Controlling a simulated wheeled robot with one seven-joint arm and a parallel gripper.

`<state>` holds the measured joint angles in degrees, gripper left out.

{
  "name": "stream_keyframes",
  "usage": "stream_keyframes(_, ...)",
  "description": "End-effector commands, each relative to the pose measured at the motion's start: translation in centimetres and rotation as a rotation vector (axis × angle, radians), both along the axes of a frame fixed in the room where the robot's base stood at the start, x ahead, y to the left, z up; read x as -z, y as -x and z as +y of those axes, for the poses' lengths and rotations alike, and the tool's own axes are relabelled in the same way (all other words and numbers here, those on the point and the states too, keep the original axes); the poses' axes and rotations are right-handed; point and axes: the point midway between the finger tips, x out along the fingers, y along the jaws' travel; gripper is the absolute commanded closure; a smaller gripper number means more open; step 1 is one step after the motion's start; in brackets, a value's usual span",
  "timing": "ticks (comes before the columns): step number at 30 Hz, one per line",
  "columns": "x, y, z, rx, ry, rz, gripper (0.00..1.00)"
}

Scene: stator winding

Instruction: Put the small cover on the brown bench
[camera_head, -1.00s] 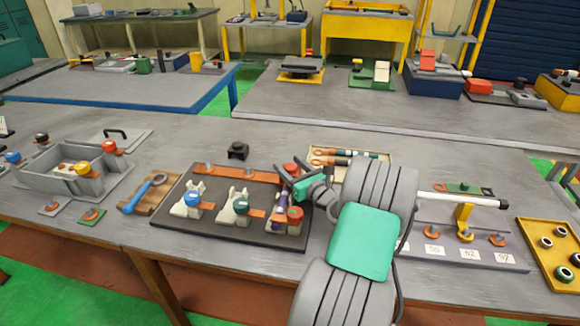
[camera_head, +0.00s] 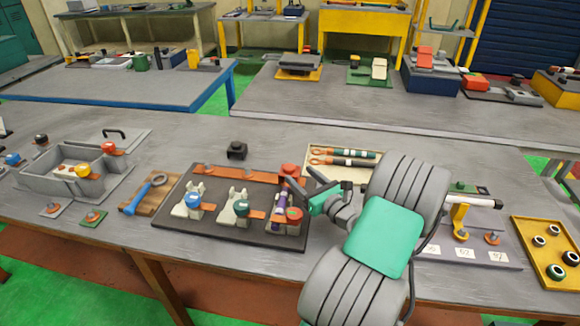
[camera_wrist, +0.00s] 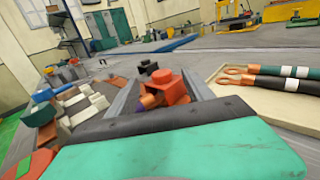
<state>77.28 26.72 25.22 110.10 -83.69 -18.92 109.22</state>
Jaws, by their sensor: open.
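I cannot tell for sure which piece is the small cover. A small red block with a round knob (camera_head: 290,171) stands at the back right corner of the dark fixture board, and a similar black one (camera_head: 237,150) stands on the bench behind the board. My gripper (camera_head: 301,188) is open, just right of the board and close to the red block. In the wrist view the red block (camera_wrist: 171,84) shows between the two grey fingers, apparently beyond their tips. The near bench (camera_head: 200,262), with a grey top and brown wooden frame, carries all of these.
The dark board (camera_head: 215,232) holds several pale clamps with coloured knobs. A tray of cable tools (camera_head: 312,178) lies right behind my gripper. A yellow tray (camera_head: 530,240) stands right.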

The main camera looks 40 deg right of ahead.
Motion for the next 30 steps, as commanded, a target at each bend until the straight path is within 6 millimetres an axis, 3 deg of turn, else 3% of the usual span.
stream_keyframes(11,0.0,-2.9,-0.5,0.001,0.002,0.001,0.4)
stream_keyframes(19,0.7,-7.2,-1.0,0.0,0.005,0.002,0.4)
stream_keyframes(26,0.8,-7.4,-1.1,0.003,0.003,0.001,0.4)
stream_keyframes(30,0.8,-7.4,-1.1,0.003,0.003,0.001,0.5)
